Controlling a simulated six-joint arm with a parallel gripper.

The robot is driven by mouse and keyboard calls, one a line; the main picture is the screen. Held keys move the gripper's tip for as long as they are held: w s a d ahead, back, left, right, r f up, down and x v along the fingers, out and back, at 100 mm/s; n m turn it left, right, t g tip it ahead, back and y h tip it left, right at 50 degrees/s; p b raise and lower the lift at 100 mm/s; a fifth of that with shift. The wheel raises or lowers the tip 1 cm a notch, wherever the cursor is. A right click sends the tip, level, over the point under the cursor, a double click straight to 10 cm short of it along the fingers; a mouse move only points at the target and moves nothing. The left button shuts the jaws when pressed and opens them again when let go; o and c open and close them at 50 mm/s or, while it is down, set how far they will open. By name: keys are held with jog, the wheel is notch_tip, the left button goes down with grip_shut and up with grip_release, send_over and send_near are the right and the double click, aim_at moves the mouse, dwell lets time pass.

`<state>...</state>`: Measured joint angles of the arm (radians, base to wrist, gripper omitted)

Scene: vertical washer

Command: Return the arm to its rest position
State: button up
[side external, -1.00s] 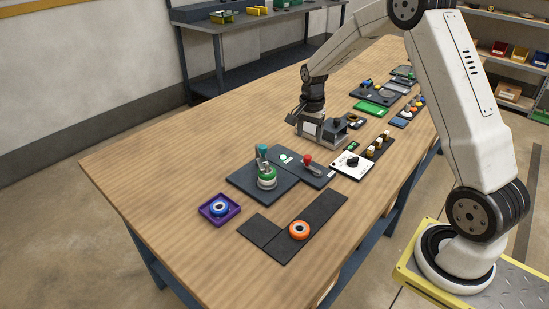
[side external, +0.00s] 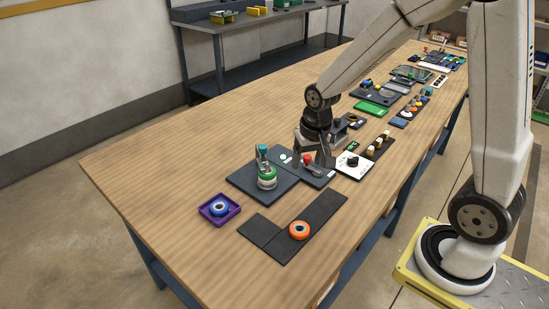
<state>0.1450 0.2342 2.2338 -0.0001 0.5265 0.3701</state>
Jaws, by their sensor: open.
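My gripper (side external: 313,156) hangs downward above the back right part of the dark panel with the red-knobbed lever (side external: 307,159). It is open, and I see nothing between its fingers. I cannot tell how high it is above the panel. An orange ring (side external: 299,230) lies on the black mat (side external: 320,213). A blue and white ring (side external: 220,208) lies in the purple tray (side external: 204,214).
A white panel with a black knob (side external: 352,161) and several cylindrical pegs (side external: 378,145) stand right of my gripper. A green board (side external: 371,108) and other boards lie farther back. The table's left part (side external: 170,150) is clear. A grey bench (side external: 255,45) stands behind.

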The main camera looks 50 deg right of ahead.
jog(key=s+a+n+t, duration=0.1)
jog(key=s+a+n, duration=0.4)
jog(key=s, duration=0.3)
jog(key=shift+a+f+n, duration=0.15)
jog(key=shift+n, duration=0.25)
dwell(0.5)
